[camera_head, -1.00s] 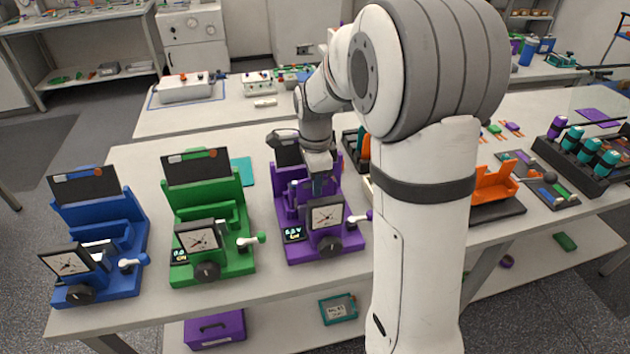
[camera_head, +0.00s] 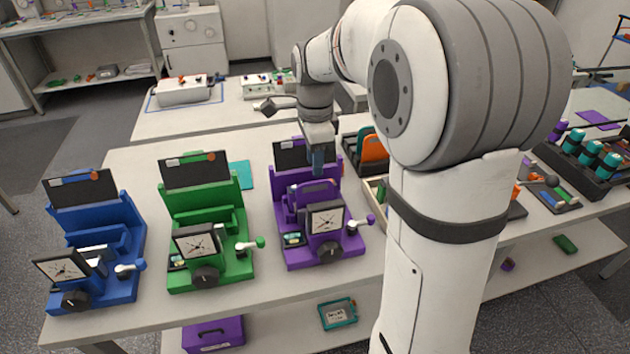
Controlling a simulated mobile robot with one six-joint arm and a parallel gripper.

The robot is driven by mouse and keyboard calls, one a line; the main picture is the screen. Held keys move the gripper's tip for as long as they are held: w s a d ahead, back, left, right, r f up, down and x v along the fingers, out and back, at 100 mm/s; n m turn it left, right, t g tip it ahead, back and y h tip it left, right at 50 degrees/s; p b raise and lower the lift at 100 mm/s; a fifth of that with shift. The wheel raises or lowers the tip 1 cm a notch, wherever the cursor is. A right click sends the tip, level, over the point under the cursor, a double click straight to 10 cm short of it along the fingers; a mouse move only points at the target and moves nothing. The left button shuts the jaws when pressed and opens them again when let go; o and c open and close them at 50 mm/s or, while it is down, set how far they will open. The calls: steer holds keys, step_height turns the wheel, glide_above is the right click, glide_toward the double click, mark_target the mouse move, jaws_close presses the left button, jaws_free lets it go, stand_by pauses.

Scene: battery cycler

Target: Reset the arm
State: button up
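My arm (camera_head: 445,190) stands at the right of the view and reaches left over the table. My gripper (camera_head: 317,160) points down above the purple cycler (camera_head: 315,235), in front of its dark upright panel. The fingers are small and dark, and I cannot tell whether they are open or shut or hold anything. The purple cycler has a white dial, a black knob and a white lever with a purple tip. A green cycler (camera_head: 208,230) and a blue cycler (camera_head: 95,250) stand to its left.
The white table (camera_head: 265,250) has bare strips between the cyclers. An orange-and-black rack (camera_head: 370,150) and a light tray (camera_head: 375,190) stand right of the purple cycler. A dark holder with teal cylinders (camera_head: 580,165) is at far right. A teal tray (camera_head: 338,313) lies on the lower shelf.

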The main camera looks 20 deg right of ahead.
steer(key=r+n+t, duration=0.1)
steer(key=r+n, duration=0.1)
steer(key=n, duration=0.6)
glide_above(327, 207)
steer(key=shift+f, duration=0.2)
steer(key=s+f+n+t, duration=0.2)
steer(key=s+n, duration=0.8)
steer(key=s, duration=0.1)
steer(key=shift+f, duration=0.4)
